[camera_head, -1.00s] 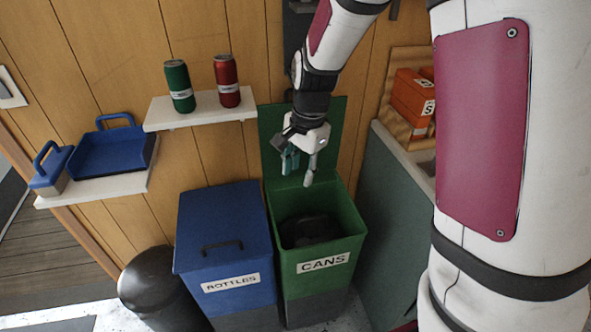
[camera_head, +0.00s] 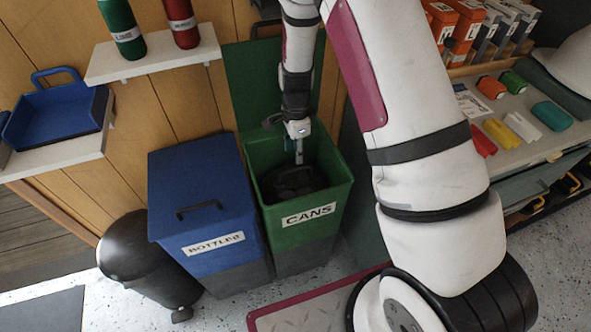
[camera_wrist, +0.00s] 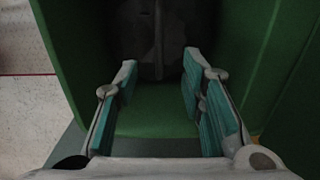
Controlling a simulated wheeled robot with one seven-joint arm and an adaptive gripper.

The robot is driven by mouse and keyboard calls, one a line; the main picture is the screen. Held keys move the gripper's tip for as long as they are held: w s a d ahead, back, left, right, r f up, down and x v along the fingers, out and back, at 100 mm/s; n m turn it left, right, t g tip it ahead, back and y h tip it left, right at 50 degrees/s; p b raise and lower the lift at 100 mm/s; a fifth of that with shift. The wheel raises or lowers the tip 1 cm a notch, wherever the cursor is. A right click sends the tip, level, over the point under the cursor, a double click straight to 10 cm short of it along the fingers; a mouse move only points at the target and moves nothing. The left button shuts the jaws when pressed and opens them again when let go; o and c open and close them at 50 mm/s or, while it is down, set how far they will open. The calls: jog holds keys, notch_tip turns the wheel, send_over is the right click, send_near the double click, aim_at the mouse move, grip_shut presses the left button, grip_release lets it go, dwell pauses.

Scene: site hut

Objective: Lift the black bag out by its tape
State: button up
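The black bag (camera_head: 296,184) lies inside the open green bin (camera_head: 311,229) labelled CANS. In the wrist view the bag (camera_wrist: 135,45) is very dark, at the top centre. A thin upright strip (camera_wrist: 158,35) shows against it, perhaps the tape; I cannot tell for sure. My gripper (camera_head: 299,158) points down into the bin's mouth, above the bag. In the wrist view my gripper (camera_wrist: 158,85) is open, its two teal-padded fingers wide apart with nothing between them. Whether the fingertips touch the bag is not clear.
A closed blue bin (camera_head: 205,200) labelled BOTTLES stands close on the left, beside a black pedal bin (camera_head: 140,255). The green bin's raised lid (camera_head: 250,85) stands behind. A shelf (camera_head: 150,60) with two cans is at upper left. A bench (camera_head: 520,140) with coloured items is right.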

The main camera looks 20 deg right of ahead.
aim_at(296, 169)
notch_tip(296, 169, down, 9)
jog(key=b, duration=0.4)
jog(key=shift+b, duration=0.4)
grip_shut()
